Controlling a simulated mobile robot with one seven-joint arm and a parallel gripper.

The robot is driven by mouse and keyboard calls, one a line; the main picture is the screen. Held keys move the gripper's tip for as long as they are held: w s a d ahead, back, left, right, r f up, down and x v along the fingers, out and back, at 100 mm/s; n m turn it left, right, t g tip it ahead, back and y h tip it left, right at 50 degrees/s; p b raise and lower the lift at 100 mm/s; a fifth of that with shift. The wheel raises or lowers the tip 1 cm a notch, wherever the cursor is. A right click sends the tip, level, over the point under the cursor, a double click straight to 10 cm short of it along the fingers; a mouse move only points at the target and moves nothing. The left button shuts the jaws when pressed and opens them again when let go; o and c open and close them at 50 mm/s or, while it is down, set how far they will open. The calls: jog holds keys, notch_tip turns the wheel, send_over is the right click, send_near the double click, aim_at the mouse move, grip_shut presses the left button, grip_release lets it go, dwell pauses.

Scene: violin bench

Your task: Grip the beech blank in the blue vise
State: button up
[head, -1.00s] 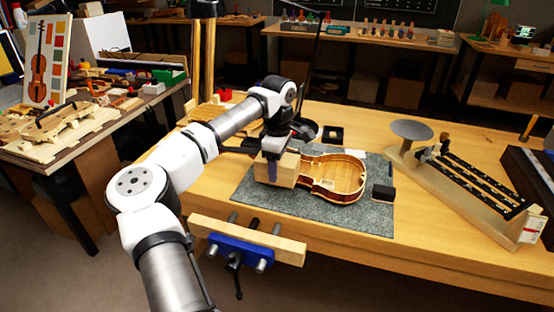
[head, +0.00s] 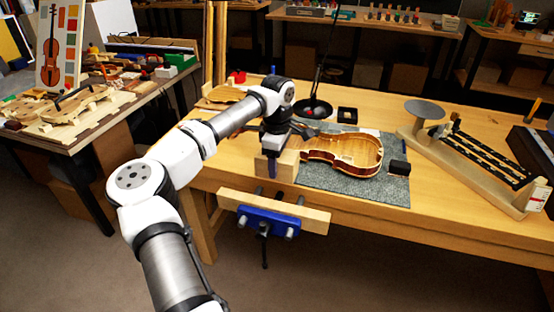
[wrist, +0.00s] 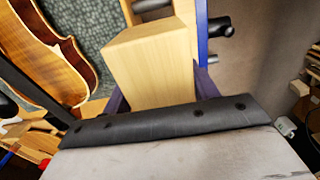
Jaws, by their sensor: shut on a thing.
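The beech blank (head: 288,166) is a pale rectangular wood block, held near the bench's front edge, behind the vise in the head view. My gripper (head: 275,164) is shut on it; a purple finger shows against its side. In the wrist view the blank (wrist: 152,62) sits between the two fingers (wrist: 160,98). The blue vise (head: 267,221), with a long wooden jaw (head: 312,218), is on the bench front. A blue strip of it (wrist: 202,35) shows right of the blank in the wrist view. I cannot tell whether the blank touches the vise.
An open violin body (head: 345,152) lies on a grey mat (head: 330,188) right of the blank, with a small black block (head: 399,168). A long wooden fixture (head: 470,165) is at right.

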jog(key=shift+r, duration=0.1)
jog(key=shift+f+b, duration=1.6)
jog(key=shift+f, duration=1.4)
jog(key=shift+f+b, duration=0.85)
jog(key=shift+f, duration=0.7)
jog(key=shift+r, duration=0.2)
jog(key=shift+r+p, duration=0.8)
jog(key=shift+r, duration=0.3)
jog(key=shift+f+b, duration=0.6)
jog(key=shift+f, duration=0.7)
dwell(0.4)
jog(key=o, duration=1.3)
jog(key=shift+r, duration=0.2)
jog(key=shift+c, duration=0.2)
